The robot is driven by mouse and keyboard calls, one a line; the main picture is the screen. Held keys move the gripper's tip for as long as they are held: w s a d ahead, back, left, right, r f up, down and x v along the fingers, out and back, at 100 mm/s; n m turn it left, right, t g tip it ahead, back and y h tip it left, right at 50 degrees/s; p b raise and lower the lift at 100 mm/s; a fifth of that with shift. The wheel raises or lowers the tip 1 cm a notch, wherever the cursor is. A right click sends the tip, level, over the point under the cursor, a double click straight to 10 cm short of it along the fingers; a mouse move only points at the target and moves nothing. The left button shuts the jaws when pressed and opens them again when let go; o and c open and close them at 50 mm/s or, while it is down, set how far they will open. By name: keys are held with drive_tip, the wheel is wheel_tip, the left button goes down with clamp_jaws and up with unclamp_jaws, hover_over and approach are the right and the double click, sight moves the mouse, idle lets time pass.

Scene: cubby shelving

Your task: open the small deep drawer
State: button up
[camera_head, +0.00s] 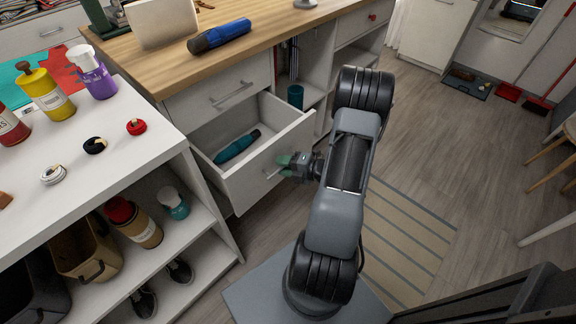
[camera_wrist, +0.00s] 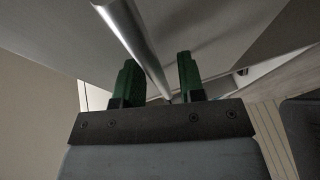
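A deep white drawer (camera_head: 228,180) stands pulled out below a shut shallower drawer (camera_head: 222,88) in the wooden-topped unit. A teal bottle (camera_head: 237,146) lies inside it. My gripper (camera_head: 288,161), with green fingertips, is at the drawer's front, by its handle (camera_head: 275,170). In the wrist view, the silver handle bar (camera_wrist: 128,38) runs down between the two green fingers of my gripper (camera_wrist: 160,80). The fingers stand apart, with a visible gap between the bar and the right finger. The lower end of the bar is partly hidden by the gripper.
A white shelf unit (camera_head: 150,130) with bottles and shoes stands close at the left of the drawer. A striped rug (camera_head: 410,230) lies beside my arm. A blue flashlight-like object (camera_head: 219,35) lies on the wooden top.

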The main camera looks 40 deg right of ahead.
drive_tip(key=p+v, duration=0.3)
drive_tip(key=v, duration=1)
drive_tip(key=shift+s+d, duration=0.25)
drive_tip(key=shift+s, duration=0.1)
drive_tip(key=shift+r, duration=0.1)
